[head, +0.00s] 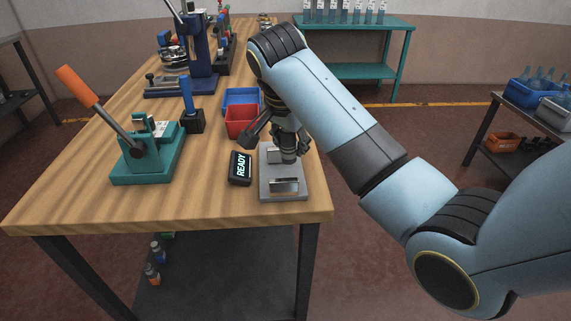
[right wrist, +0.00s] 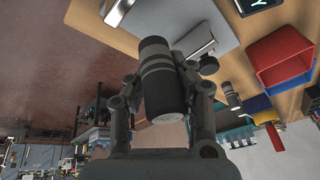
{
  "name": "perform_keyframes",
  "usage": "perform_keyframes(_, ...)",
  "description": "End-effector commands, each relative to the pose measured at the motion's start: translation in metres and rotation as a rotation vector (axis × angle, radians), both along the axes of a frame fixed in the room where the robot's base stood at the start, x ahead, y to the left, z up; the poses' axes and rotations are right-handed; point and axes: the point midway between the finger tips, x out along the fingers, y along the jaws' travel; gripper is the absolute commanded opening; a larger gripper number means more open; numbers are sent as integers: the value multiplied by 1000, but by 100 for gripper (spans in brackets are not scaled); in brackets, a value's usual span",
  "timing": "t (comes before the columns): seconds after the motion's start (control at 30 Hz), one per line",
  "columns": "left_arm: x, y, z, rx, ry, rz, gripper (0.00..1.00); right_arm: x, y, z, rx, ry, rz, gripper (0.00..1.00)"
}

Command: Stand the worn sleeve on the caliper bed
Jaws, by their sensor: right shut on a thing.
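The worn sleeve (right wrist: 160,75) is a dark cylinder with grey bands. My right gripper (right wrist: 162,85) is shut on its sides. In the head view the sleeve (head: 289,155) hangs roughly upright under my right gripper (head: 290,139), over the back part of the caliper bed (head: 267,178). The bed is a grey plate with shiny metal blocks; it also shows in the right wrist view (right wrist: 165,20). I cannot tell whether the sleeve's lower end touches the bed. My left gripper is not in view.
A black READY display (head: 240,168) sits left of the bed. Red (head: 241,121) and blue (head: 238,97) bins stand behind it. A green lever press (head: 147,160) and a dark block with a blue post (head: 191,121) are farther left. The table's front is clear.

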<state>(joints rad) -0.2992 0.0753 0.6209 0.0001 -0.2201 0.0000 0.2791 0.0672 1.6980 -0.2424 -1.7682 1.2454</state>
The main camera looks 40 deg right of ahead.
Motion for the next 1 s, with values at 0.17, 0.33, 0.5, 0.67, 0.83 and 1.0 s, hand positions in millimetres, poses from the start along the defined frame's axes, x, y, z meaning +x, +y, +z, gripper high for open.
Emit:
perform_keyframes(0.17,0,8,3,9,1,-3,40,2,17,-11,0,2,-1,0)
perform_keyframes(0.33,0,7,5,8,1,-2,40,1,17,-33,-1,4,0,0)
perform_keyframes(0.5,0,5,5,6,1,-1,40,2,17,-51,-1,1,0,0)
perform_keyframes(0.67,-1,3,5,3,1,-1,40,2,17,-51,-2,-1,-1,0)
perform_keyframes(0.83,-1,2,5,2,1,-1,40,2,17,-53,-1,1,0,0)
perform_keyframes(1.0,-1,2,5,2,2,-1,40,2,17,-53,-1,0,0,39)
